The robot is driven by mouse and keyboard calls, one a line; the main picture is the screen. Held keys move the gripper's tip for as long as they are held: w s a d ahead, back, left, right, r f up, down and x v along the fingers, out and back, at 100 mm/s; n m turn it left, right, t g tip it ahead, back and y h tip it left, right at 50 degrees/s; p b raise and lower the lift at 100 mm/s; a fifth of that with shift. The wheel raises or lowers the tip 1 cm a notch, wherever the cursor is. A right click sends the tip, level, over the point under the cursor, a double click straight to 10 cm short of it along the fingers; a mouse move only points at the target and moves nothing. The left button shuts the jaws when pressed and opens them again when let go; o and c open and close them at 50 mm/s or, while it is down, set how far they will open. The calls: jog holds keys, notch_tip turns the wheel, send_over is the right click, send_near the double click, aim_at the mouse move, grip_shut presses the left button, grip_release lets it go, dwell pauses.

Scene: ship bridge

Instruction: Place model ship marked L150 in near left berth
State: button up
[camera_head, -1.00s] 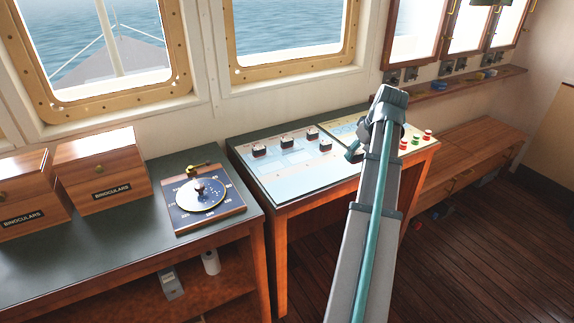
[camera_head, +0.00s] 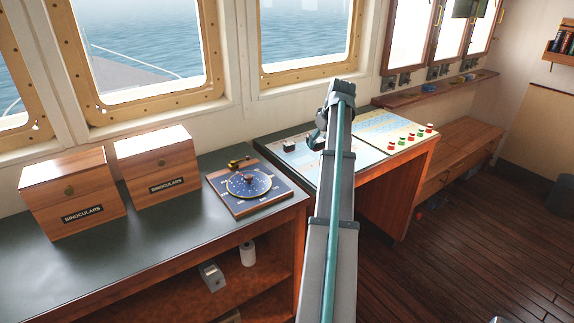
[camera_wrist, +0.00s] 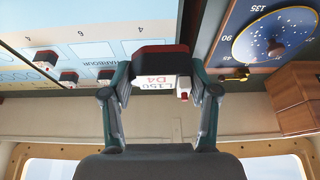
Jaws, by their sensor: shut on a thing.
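In the wrist view, the model ship marked L150 (camera_wrist: 155,84) sits between the fingers of my gripper (camera_wrist: 158,93). It has a dark red and black hull, a white label reading L150 D4 and a small red-and-white part. My gripper is shut on it, and it appears held clear of the table. The near left berth cannot be made out.
In the wrist view, other small model ships (camera_wrist: 68,77) stand on the pale blue harbour chart (camera_wrist: 88,28). One shows in the head view (camera_head: 289,146). A compass-like dial board (camera_head: 248,186) and binocular boxes (camera_head: 157,166) are at left.

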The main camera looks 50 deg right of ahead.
jog(key=p, duration=0.3)
send_near(301, 158)
notch_tip(301, 158, up, 3)
jog(key=s+a, duration=0.1)
jog(key=s, duration=0.1)
jog(key=w+f, duration=0.1)
jog(key=w+d+f, duration=0.1)
jog(key=f, duration=0.1)
jog(key=shift+w+f+p, duration=0.3)
jog(key=shift+w+f, duration=0.05)
jog(key=shift+w, duration=0.05)
jog(key=shift+w+d+f+p, duration=0.2)
jog(key=shift+w+f, duration=0.1)
jog(key=shift+f, duration=0.15)
jog(key=shift+w+d+f+p, duration=0.15)
jog(key=shift+w+f, duration=0.15)
jog(key=shift+f, duration=1.8)
jog(key=shift+f, duration=0.1)
jog(key=o, duration=1)
jog(key=b+v, duration=0.2)
jog(key=v, duration=1)
